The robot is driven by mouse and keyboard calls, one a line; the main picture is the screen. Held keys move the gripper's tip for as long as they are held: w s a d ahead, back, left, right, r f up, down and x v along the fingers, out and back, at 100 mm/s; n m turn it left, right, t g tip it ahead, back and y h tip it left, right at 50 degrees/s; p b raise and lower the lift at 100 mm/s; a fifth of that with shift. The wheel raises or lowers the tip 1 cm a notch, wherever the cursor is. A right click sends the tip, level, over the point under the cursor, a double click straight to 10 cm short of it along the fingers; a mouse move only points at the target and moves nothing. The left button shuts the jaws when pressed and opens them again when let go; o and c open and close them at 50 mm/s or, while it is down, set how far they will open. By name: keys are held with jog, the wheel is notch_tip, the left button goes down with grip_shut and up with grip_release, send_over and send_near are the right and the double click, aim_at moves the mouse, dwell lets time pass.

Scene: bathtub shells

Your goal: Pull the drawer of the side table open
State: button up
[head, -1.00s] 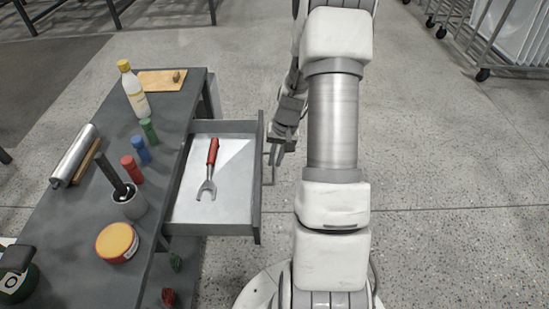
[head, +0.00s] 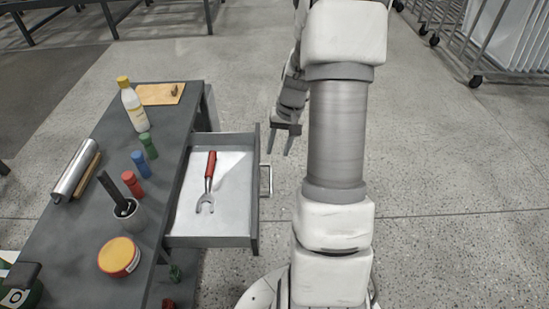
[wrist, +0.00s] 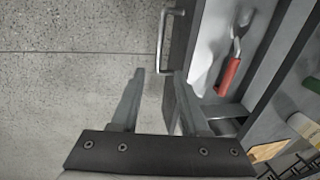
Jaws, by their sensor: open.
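The side table (head: 85,200) is dark grey, on the left in the head view. Its drawer (head: 210,241) stands well out to the right, with its light inside showing. A red-handled open-ended wrench (head: 209,180) lies in it. The metal bar handle (head: 267,180) is on the drawer's front. My gripper (head: 280,151) is open and empty, beyond the handle and apart from it in the head view. In the wrist view, the fingertips (wrist: 160,74) point toward the handle (wrist: 163,42), which lies just ahead of them, with nothing gripped.
The tabletop holds a yellow-capped bottle (head: 133,105), green, blue and red small bottles, a cup (head: 126,214), a round yellow tin (head: 119,257), a metal roll (head: 74,172) and a board (head: 160,94). Wheeled racks (head: 490,40) stand far right. The floor right of the drawer is clear.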

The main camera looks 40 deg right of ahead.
notch_tip(320, 180, up, 7)
jog(key=d+p, duration=0.1)
jog(key=shift+s, duration=0.4)
